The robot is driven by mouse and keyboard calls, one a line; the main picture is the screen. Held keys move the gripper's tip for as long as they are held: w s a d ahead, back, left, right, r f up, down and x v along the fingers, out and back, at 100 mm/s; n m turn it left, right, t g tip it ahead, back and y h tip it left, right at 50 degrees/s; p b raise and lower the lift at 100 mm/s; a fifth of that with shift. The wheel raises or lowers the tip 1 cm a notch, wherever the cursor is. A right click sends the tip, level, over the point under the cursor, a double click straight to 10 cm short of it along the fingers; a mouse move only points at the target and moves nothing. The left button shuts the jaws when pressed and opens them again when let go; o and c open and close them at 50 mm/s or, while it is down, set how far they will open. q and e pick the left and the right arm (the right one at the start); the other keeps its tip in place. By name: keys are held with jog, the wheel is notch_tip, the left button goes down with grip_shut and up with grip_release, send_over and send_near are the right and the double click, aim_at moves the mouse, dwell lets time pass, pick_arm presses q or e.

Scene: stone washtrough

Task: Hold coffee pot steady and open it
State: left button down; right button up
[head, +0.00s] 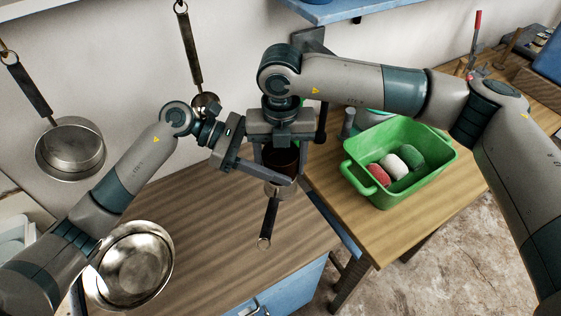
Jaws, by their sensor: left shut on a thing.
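The coffee pot (281,160) seems to be the dark brown vessel standing on the wooden counter at the centre of the head view, mostly hidden by my grippers. Its lid and handle cannot be made out. My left gripper (262,168) comes in from the left, low at the pot, shut on it as far as I can see; one long finger crosses the pot's front. My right gripper (281,150) points down from above the pot, its two fingers spread apart at either side of the pot's upper part. Contact there cannot be told.
A small long-handled metal pan (266,222) lies just in front of the pot. A metal bowl (134,264) is at the front left. A green basin (399,181) with coloured items stands on the right table. Pans (71,148) hang on the wall.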

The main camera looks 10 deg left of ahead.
jog(key=o, duration=0.4)
jog(key=shift+r, duration=0.1)
jog(key=shift+r, duration=2.15)
